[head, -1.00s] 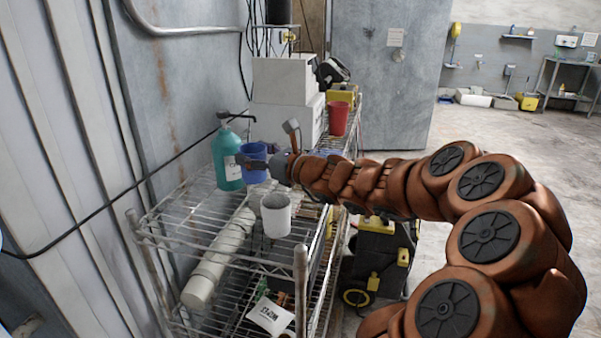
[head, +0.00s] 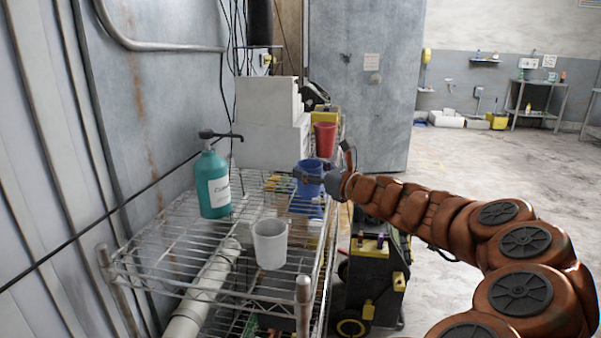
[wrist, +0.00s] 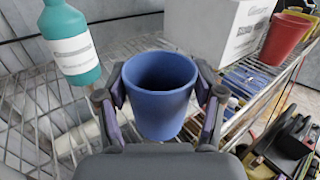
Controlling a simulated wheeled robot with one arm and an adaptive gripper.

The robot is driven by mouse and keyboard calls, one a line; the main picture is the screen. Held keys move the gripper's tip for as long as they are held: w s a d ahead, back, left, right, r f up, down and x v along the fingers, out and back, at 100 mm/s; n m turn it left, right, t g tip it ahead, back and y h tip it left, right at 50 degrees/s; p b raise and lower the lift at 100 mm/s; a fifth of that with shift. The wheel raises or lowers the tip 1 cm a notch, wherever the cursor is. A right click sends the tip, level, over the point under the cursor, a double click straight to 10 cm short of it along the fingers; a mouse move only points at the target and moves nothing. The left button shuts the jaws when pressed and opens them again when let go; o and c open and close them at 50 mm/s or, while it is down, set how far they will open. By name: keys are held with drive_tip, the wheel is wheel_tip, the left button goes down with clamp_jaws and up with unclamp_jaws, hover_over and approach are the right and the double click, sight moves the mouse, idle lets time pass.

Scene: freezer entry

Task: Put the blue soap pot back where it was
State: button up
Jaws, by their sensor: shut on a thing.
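The blue pot (head: 309,178) is upright between the fingers of my gripper (head: 310,180), over the right side of the wire shelf (head: 180,233). In the wrist view the blue pot (wrist: 160,98) is empty, with a finger pressed against each side of it. My gripper (wrist: 160,100) is shut on it. The shelf wires show beneath it; whether its base touches them I cannot tell.
A teal pump bottle (head: 213,185) stands on the shelf to the left, and a grey-white pot (head: 269,245) nearer. A red pot (head: 325,139) and white boxes (head: 270,125) are behind. A black and yellow machine (head: 373,280) stands right of the shelf.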

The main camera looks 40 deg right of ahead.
drive_tip(key=shift+w+d+f, duration=0.75)
drive_tip(key=shift+w+d, duration=0.25)
drive_tip(key=shift+w, duration=0.6)
drive_tip(key=shift+w+d+f, duration=0.8)
drive_tip(key=shift+w+d, duration=0.2)
drive_tip(key=shift+w, duration=0.6)
drive_tip(key=shift+w+d+f, duration=0.75)
drive_tip(key=shift+w+d, duration=0.25)
drive_tip(key=shift+w, duration=0.6)
drive_tip(key=shift+f, duration=0.2)
drive_tip(key=o, duration=1.2)
drive_tip(key=shift+r, duration=0.25)
drive_tip(key=s, duration=1.2)
